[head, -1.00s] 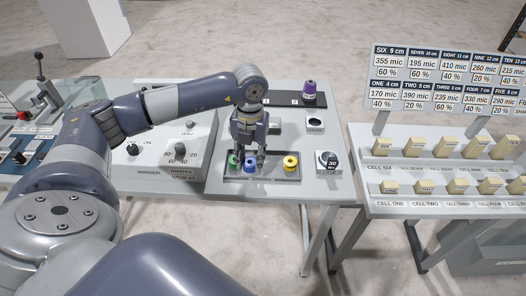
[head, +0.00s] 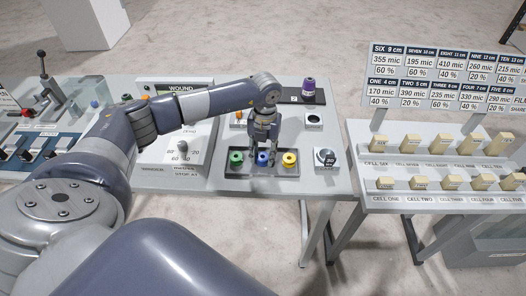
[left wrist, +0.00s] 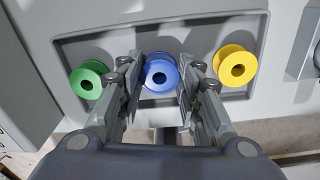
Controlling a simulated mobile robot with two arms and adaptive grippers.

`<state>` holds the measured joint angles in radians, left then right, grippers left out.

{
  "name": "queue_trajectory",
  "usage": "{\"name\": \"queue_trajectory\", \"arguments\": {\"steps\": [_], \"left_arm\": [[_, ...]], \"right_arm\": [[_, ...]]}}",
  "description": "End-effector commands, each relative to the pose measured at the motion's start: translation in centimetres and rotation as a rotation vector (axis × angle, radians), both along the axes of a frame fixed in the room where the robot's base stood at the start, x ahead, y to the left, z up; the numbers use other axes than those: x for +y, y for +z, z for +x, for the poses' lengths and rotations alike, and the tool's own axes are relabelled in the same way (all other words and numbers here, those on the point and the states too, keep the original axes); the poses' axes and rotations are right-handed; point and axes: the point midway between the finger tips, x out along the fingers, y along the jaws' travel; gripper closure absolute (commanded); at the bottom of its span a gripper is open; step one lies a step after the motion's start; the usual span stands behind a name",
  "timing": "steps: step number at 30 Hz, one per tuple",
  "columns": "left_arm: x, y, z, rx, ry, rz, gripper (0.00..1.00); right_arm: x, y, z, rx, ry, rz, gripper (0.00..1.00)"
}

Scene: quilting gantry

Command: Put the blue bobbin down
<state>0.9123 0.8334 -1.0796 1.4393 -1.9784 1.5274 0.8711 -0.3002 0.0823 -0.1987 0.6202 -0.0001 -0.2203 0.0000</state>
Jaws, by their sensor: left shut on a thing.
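The blue bobbin (head: 263,160) is between the fingers of my left gripper (head: 263,155), which is shut on it. In the left wrist view the blue bobbin (left wrist: 160,74) is at the middle of the grey tray (left wrist: 200,23), between the two fingertips (left wrist: 160,82). The green bobbin (head: 236,157) stands to its left in the tray and the yellow bobbin (head: 289,159) to its right, both apart from the fingers. I cannot tell whether the blue bobbin touches the tray floor. My right gripper is not in view.
A purple spool (head: 309,87) stands on a dark strip (head: 314,97) at the back. A dial block (head: 326,160) is close to the tray's right end. A control box (head: 180,150) is on the left. A rack of labelled cells (head: 440,150) stands to the right.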

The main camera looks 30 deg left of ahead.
Motion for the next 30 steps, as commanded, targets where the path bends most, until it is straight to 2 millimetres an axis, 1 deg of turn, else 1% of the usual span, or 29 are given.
{"name": "queue_trajectory", "arguments": {"steps": [4, 5, 6, 7, 16, 20, 21, 23, 26, 30], "left_arm": [[0.0, -0.4, 0.0, 0.0, 0.001, 0.0, 0.8], [0.0, -0.3, 0.0, 0.0, 0.001, 0.0, 0.63], [0.0, -0.3, 0.0, 0.0, 0.001, 0.0, 0.54], [0.0, -0.3, 0.0, 0.0, 0.001, 0.0, 0.47], [0.0, -0.2, 0.0, 0.0, 0.001, 0.0, 0.47], [0.0, 0.3, 0.0, -0.001, 0.001, -0.001, 0.47], [0.0, 0.5, 0.1, -0.004, 0.001, -0.001, 0.47], [0.0, 1.3, 0.2, -0.005, 0.002, -0.001, 0.47], [0.0, 3.3, 0.3, -0.007, 0.001, -0.001, 0.47], [0.0, 6.4, 0.4, -0.007, 0.0, -0.001, 0.47]], "right_arm": [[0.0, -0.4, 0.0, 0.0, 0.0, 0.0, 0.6], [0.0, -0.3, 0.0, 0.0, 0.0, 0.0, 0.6], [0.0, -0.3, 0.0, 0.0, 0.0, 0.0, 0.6], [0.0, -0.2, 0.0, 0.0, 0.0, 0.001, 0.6], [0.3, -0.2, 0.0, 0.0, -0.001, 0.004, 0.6], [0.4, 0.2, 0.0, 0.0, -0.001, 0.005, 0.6], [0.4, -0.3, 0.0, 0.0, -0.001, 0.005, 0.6], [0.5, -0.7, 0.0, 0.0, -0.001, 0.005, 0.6], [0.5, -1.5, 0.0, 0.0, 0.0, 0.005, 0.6], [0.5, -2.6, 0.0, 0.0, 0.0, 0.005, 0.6]]}}
